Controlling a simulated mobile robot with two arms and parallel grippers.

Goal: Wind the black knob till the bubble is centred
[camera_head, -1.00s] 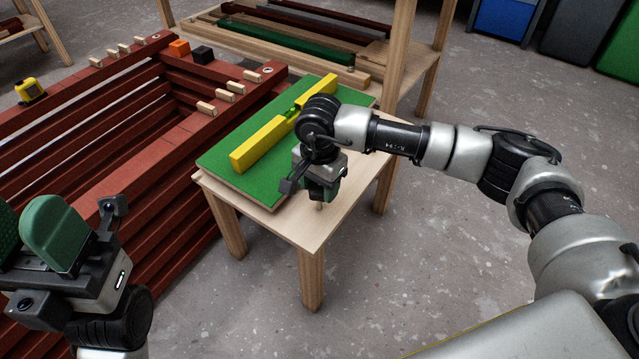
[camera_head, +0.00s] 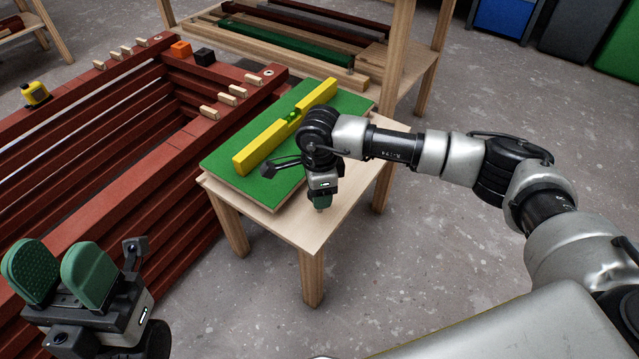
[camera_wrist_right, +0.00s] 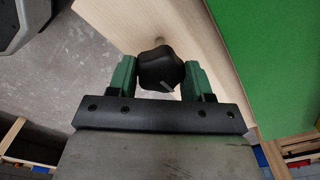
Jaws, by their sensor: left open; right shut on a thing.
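In the right wrist view the black knob (camera_wrist_right: 160,70) sits between the green pads of my right gripper (camera_wrist_right: 160,78), which is shut on it. A pale mark shows on the knob. In the head view my right gripper (camera_head: 321,205) points down at the near part of the wooden table, and the knob is hidden there. The yellow level (camera_head: 262,146) lies on the green board (camera_head: 228,162), with its green vial (camera_head: 293,116) near the middle. The bubble is too small to place. My left gripper (camera_head: 58,275) is open and empty at the lower left.
The small wooden table (camera_head: 290,232) carries the green board. A dark red batten stack (camera_head: 130,175) stands left of it, with an orange block (camera_head: 181,49), a black block (camera_head: 204,56) and a yellow tape measure (camera_head: 35,94) on top. Floor right of the table is clear.

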